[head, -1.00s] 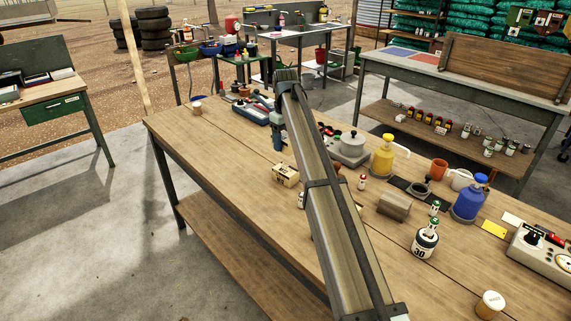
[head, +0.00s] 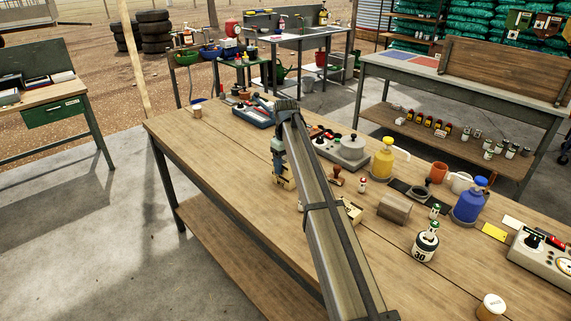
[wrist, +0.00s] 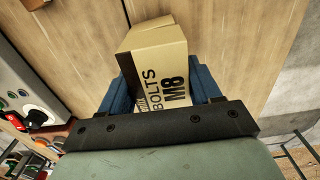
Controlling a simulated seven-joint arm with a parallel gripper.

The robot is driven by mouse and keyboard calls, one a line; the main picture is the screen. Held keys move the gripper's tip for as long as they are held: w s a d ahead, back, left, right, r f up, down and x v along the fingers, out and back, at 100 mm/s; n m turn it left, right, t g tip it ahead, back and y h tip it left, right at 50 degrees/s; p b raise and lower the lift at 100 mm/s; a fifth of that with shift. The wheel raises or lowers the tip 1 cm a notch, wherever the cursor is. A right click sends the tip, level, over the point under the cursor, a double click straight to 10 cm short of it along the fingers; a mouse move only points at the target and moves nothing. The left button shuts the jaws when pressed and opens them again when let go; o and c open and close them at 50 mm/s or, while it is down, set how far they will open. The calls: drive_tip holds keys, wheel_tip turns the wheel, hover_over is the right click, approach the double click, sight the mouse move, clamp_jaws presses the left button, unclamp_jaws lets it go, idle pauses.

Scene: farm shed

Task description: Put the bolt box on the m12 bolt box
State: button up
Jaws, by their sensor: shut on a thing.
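A cardboard box marked "BOLTS M8" (wrist: 160,60) sits between the blue fingers of my gripper (wrist: 168,88) in the wrist view, and the gripper is shut on it. In the head view my gripper (head: 279,165) points down at the left part of the wooden bench, with the held box (head: 286,183) partly hidden at its fingers. I cannot tell whether the box touches the bench. A second cardboard box (head: 353,211) stands right of my arm, partly covered by it. Its label cannot be read, so I cannot confirm it as the M12 box.
The bench's left front is clear.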

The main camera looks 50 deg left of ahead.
sight(286, 160)
drive_tip(key=shift+f, duration=0.1)
drive_tip(key=o, duration=1.3)
wheel_tip(286, 160, up, 12)
drive_tip(key=shift+r, duration=0.15)
